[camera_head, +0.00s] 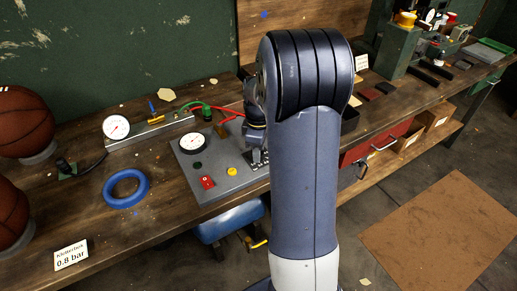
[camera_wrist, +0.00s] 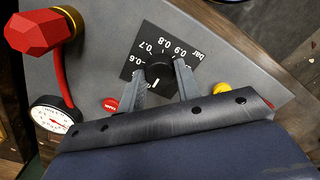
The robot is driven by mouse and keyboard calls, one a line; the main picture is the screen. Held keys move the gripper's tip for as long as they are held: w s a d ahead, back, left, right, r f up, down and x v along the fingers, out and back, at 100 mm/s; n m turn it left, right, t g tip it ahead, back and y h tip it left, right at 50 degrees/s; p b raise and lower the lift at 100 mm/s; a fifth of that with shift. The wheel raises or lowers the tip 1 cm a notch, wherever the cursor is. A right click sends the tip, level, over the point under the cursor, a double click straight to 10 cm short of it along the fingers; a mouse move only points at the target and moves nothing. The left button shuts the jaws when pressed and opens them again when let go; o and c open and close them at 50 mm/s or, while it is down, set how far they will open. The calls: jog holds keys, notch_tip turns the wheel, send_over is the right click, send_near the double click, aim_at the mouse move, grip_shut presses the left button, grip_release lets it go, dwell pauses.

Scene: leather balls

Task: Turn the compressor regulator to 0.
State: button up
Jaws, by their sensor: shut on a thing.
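The regulator is a black round knob (camera_wrist: 158,72) on a black square scale plate (camera_wrist: 150,42) with white marks around 0.6 to 0.9 and the word bar. A white pointer line shows on the knob, toward the bottom of the wrist view. My gripper (camera_wrist: 161,80) is shut on the knob, one grey finger on each side. In the head view the scale plate (camera_head: 260,157) is partly seen on the grey control panel (camera_head: 222,181); my arm hides the knob and fingertips. A round white gauge (camera_head: 192,143) sits on the panel; it also shows in the wrist view (camera_wrist: 52,117).
A card (camera_head: 71,255) reads 0.8 bar. A blue tank (camera_head: 230,220) is below the bench.

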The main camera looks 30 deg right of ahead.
jog(key=o, duration=1)
notch_tip(320, 180, up, 11)
jog(key=shift+f, duration=0.1)
jog(key=shift+f, duration=0.1)
notch_tip(320, 180, down, 11)
jog(key=shift+r, duration=0.1)
dwell(0.5)
